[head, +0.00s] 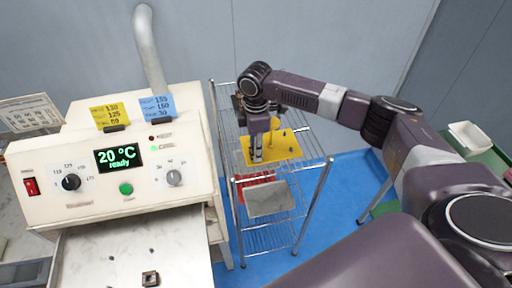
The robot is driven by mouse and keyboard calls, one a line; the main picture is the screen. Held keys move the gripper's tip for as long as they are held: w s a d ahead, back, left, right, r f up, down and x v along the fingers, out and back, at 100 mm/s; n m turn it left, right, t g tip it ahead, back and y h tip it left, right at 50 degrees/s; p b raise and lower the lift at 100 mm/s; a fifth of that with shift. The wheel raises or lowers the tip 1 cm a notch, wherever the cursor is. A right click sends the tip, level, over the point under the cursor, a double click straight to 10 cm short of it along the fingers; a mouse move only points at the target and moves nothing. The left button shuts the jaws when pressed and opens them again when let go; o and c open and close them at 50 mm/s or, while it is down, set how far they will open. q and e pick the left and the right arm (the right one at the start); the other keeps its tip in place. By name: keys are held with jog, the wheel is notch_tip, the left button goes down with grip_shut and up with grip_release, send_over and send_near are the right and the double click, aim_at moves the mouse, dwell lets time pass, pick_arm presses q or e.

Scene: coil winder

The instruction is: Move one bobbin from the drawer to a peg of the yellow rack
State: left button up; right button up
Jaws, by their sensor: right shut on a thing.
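The yellow rack (287,149) with small upright pegs sits on the upper shelf of a wire stand, right of the machine. My right gripper (257,155) reaches down at the left part of the rack. It is shut on a bobbin, which is mostly hidden by the fingers; I cannot tell whether it is around a peg. The open drawer (95,262) extends from the machine's front at bottom left. My left gripper is not in view.
The machine (130,165) has a lit display reading 20 °C ready. The wire stand (275,248) also holds a red bin (256,180) and a grey panel (270,198) below the rack. A green table with a white tray (470,138) is at far right. Blue floor is clear between.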

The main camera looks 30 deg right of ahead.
jog(key=shift+f, duration=0.2)
jog(key=o, duration=1.1)
jog(key=shift+o, duration=0.2)
jog(key=shift+r, duration=0.1)
notch_tip(320, 180, up, 12)
jog(key=shift+f, duration=0.2)
